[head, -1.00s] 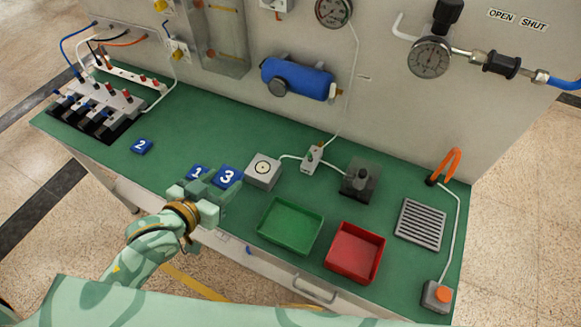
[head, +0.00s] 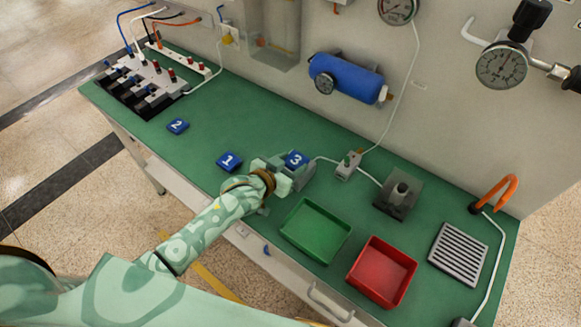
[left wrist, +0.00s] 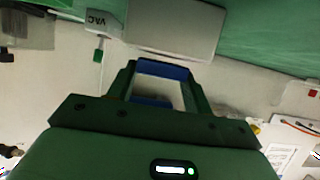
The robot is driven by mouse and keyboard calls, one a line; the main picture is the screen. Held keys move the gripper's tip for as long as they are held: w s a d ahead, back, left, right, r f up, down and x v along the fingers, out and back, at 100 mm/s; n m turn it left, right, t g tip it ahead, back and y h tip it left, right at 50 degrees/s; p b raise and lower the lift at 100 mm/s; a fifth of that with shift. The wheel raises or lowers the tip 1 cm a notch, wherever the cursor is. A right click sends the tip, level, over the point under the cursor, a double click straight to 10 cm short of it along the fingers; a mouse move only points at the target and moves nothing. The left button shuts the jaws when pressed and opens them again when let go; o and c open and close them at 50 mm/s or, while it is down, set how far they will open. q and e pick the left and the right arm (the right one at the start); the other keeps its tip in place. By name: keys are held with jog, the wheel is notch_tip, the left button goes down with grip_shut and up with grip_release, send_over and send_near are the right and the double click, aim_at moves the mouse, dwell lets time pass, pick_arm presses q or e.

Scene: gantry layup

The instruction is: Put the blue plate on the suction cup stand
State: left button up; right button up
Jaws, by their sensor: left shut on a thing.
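My left gripper (head: 281,165) is shut on the blue plate numbered 3 (head: 296,159). In the head view the plate overlaps the grey suction cup stand (head: 303,180) and hides its top and cup. I cannot tell whether plate and stand touch. In the left wrist view the blue plate (left wrist: 163,71) shows edge-on between the fingers, with the pale stand (left wrist: 175,28) beyond it. Blue plate 1 (head: 229,161) lies on the bench left of the gripper, and blue plate 2 (head: 178,126) lies farther left. My right gripper is not in view.
A green tray (head: 316,257) and a red tray (head: 351,276) stand at the front, right of my arm. A small valve block (head: 348,165) and a dark fixture (head: 398,201) are right of the stand. The green bench (head: 225,115) is clear behind the plates.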

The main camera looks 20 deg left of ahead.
pick_arm(q)
jog(key=shift+f, duration=0.25)
jog(key=shift+f, duration=0.2)
jog(key=o, duration=0.9)
jog(key=shift+o, duration=0.3)
